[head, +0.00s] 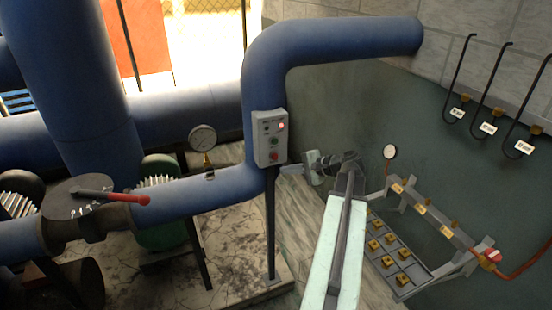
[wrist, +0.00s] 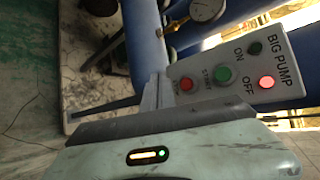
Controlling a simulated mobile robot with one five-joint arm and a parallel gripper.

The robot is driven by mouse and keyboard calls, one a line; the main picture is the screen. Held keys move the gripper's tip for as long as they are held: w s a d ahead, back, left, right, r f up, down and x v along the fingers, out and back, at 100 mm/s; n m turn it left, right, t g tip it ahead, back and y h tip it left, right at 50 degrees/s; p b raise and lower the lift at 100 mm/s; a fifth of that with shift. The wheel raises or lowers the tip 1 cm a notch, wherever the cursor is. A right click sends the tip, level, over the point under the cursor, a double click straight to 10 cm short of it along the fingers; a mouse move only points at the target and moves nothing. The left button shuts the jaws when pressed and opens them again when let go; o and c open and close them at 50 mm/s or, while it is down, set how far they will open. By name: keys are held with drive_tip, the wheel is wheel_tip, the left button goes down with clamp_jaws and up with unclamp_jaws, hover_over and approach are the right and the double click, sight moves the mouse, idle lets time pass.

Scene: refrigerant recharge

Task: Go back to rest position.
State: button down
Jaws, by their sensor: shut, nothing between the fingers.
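My gripper (head: 288,169) is shut and empty, just right of the lower part of the grey control box (head: 270,138) in the head view. In the wrist view my gripper's fingers (wrist: 157,88) point up beside the box's lower end. I cannot tell whether they touch it. The box (wrist: 222,75) carries the label BIG PUMP, with ON, OFF and START markings. Its red lamp (wrist: 267,82) by OFF is lit. A green button (wrist: 223,74) and a red button (wrist: 186,84) also show.
A blue pipe (head: 256,85) runs behind the box, with a gauge (head: 203,138) on it. A red-handled valve (head: 110,197) is at left. At right stand a manifold (head: 432,220) and a tray of brass fittings (head: 400,285). Black hoses (head: 488,90) hang on the wall.

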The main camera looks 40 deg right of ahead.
drive_tip(key=shift+w, duration=0.1)
idle(0.7)
drive_tip(key=w+a+f+n+g+y, duration=0.15)
drive_tip(key=w+a, duration=0.35)
drive_tip(key=a, duration=0.6)
drive_tip(key=w+a+f+n+g+y, duration=0.1)
drive_tip(key=w+a+n+g+y, duration=0.3)
drive_tip(key=a, duration=0.6)
drive_tip(key=w+a+f+n+h, duration=0.1)
drive_tip(key=w+a, duration=0.5)
drive_tip(key=a, duration=0.5)
drive_tip(key=s+a+f+n+g+h, duration=0.25)
drive_tip(key=s+a+f+n, duration=0.2)
drive_tip(key=a, duration=0.65)
drive_tip(key=s+a+f+n+g+h, duration=0.25)
drive_tip(key=a+f+n+g, duration=0.2)
drive_tip(key=a, duration=0.55)
drive_tip(key=s+d+f+n+h, duration=0.1)
drive_tip(key=s+d+n+h, duration=0.1)
drive_tip(key=d, duration=0.4)
drive_tip(key=shift+s+d+f+n+h, duration=0.2)
drive_tip(key=shift+s+d+n+h, duration=0.2)
drive_tip(key=shift+s+h, duration=0.4)
